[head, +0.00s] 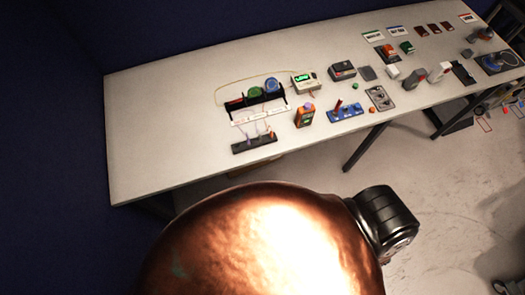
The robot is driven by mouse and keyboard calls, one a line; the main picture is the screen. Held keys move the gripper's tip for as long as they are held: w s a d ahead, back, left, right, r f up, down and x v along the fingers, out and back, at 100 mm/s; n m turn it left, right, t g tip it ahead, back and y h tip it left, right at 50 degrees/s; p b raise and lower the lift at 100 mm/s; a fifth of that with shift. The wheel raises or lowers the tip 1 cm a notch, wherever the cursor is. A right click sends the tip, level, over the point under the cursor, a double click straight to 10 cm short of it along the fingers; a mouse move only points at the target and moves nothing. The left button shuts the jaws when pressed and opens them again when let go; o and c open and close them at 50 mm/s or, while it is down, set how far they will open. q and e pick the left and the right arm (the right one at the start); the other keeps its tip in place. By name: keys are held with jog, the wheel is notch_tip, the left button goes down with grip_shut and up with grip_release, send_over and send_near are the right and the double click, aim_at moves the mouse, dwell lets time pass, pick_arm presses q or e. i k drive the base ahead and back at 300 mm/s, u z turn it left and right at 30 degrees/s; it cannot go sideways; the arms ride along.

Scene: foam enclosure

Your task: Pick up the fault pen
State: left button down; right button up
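I cannot pick out the fault pen for certain. A thin reddish-brown stick (338,104) stands tilted at a small blue block (345,112) on the long pale table (190,113); it is too small to tell whether it is a pen. Neither of my grippers can be made out in the head view. The lower middle of the view is blocked by a large close copper-coloured shape with a black end.
A black rack (257,104) with green and blue round items, an orange meter (304,116) and a grey switch panel (380,97) stand on the table. Several devices crowd its right end. The table's left end is bare. Dark walls (50,110) border the left and back.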

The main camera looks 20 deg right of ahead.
aim_at(339, 103)
jog(key=z, duration=0.7)
